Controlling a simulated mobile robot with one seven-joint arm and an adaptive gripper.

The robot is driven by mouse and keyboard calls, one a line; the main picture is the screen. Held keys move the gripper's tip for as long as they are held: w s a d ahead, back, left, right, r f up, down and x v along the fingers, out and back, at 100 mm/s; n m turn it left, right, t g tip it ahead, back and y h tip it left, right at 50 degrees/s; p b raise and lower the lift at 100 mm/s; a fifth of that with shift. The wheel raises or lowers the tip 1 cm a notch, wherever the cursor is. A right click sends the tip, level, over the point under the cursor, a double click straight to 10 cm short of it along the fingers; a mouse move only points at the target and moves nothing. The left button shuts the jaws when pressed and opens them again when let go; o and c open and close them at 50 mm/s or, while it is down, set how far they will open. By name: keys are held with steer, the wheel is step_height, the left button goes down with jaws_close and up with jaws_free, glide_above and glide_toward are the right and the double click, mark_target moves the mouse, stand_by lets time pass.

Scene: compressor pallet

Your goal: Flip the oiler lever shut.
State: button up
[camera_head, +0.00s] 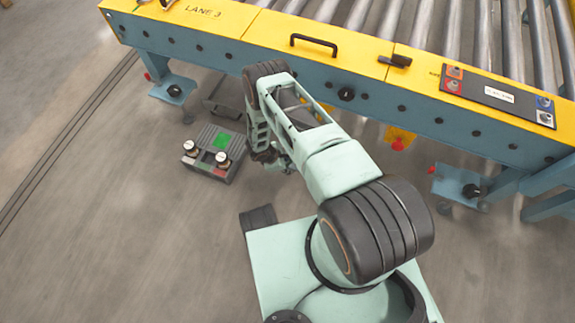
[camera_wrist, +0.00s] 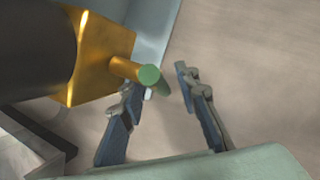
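In the wrist view a brass block (camera_wrist: 100,62) shows at the upper left, joined to a dark round body. A short brass stem (camera_wrist: 122,67) juts right from it and ends in a round green face (camera_wrist: 149,74). A darker green piece (camera_wrist: 163,87), probably the lever, runs from behind that face into the gap between my fingers. My gripper (camera_wrist: 164,75) is open, with one fingertip close by the stem's end and the other to its right, apart. I cannot tell whether the near fingertip touches. In the head view my arm hides the oiler.
In the head view a blue conveyor frame (camera_head: 225,50) with yellow top plates crosses above my arm. A grey box (camera_head: 213,138) with a green patch and two knobs sits on the floor left of my gripper. Open floor (camera_head: 110,230) lies at the lower left.

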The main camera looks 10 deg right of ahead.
jaws_close()
steer(key=shift+w+d+r+p, duration=0.1)
steer(key=shift+w+r+p, duration=0.05)
steer(key=shift+p, duration=0.45)
